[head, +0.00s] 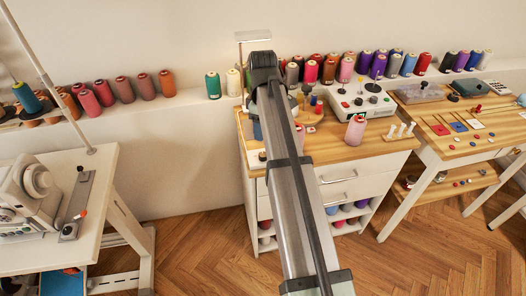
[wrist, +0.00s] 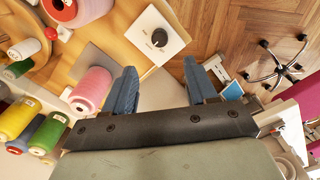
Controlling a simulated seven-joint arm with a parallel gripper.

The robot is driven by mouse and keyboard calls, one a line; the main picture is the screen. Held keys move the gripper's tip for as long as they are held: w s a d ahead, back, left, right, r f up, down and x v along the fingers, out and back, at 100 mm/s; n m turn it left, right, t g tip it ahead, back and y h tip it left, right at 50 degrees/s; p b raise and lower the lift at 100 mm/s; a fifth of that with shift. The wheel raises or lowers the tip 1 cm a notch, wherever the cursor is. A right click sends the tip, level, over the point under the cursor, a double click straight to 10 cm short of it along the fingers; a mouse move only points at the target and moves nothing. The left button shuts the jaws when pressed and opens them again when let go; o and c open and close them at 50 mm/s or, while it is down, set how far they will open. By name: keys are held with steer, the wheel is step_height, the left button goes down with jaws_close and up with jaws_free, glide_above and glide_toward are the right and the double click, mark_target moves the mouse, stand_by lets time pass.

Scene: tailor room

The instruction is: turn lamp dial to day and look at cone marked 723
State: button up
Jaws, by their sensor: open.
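The dial (wrist: 159,38) is a dark round knob on a white square plate in the wrist view, with marks too small to read. A white plate (head: 258,157) that may be the same one shows at the table's left front in the head view. A lamp (head: 252,35) with a flat white head stands behind my arm. My gripper (wrist: 162,82) is open and empty, its blue fingers apart, with the dial beyond them; it is hidden in the head view. Pink cones (wrist: 92,88) (head: 355,130) show in both views. No 723 mark is readable.
Yellow, green and blue cones (wrist: 18,118) lie close at the wrist view's left. A round wooden rack (wrist: 25,45) holds spools. A sewing machine (head: 35,190) is at left.

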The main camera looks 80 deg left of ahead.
mark_target(263, 154)
step_height(263, 154, down, 11)
steer(key=shift+f, duration=0.1)
stand_by(0.3)
steer(key=shift+c, duration=0.3)
steer(key=c, duration=1)
steer(key=shift+m, duration=0.4)
steer(key=m, duration=0.4)
steer(key=shift+m, duration=0.4)
steer(key=m, duration=0.5)
steer(key=shift+m, duration=0.3)
